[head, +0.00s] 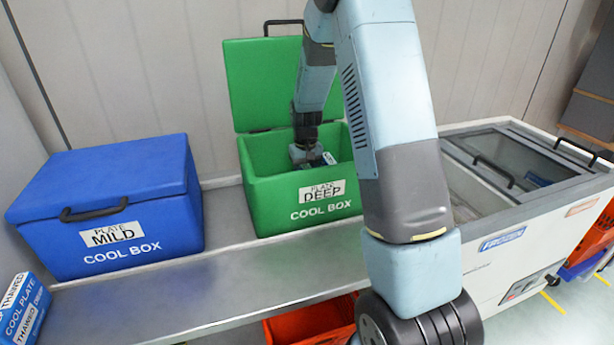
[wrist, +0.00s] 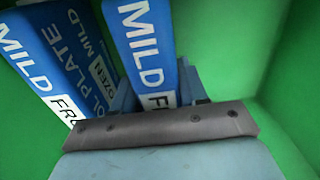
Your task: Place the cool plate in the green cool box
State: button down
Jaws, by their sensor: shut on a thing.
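The green cool box (head: 260,200) stands on the metal bench with its lid raised, labelled "PLATE DEEP". My gripper (head: 308,157) reaches down inside it. In the wrist view, my gripper (wrist: 157,92) is shut on a blue cool plate (wrist: 145,45) whose edge reads "MILD FR", the rest being covered. A second blue cool plate (wrist: 45,60) stands to its left inside the box, reading "MILD" and "FRO". The lower ends of both plates are hidden, so I cannot tell whether the held one touches the bottom.
A closed blue cool box (head: 120,200) labelled "PLATE MILD" stands left on the bench. Another blue cool plate (head: 22,310) marked "THAWED" lies at the lower left. A white freezer (head: 530,240) with a glass top stands right. An orange tote (head: 310,322) is below the bench.

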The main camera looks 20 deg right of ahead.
jog(key=shift+f, duration=0.15)
jog(key=c, duration=0.6)
grip_release()
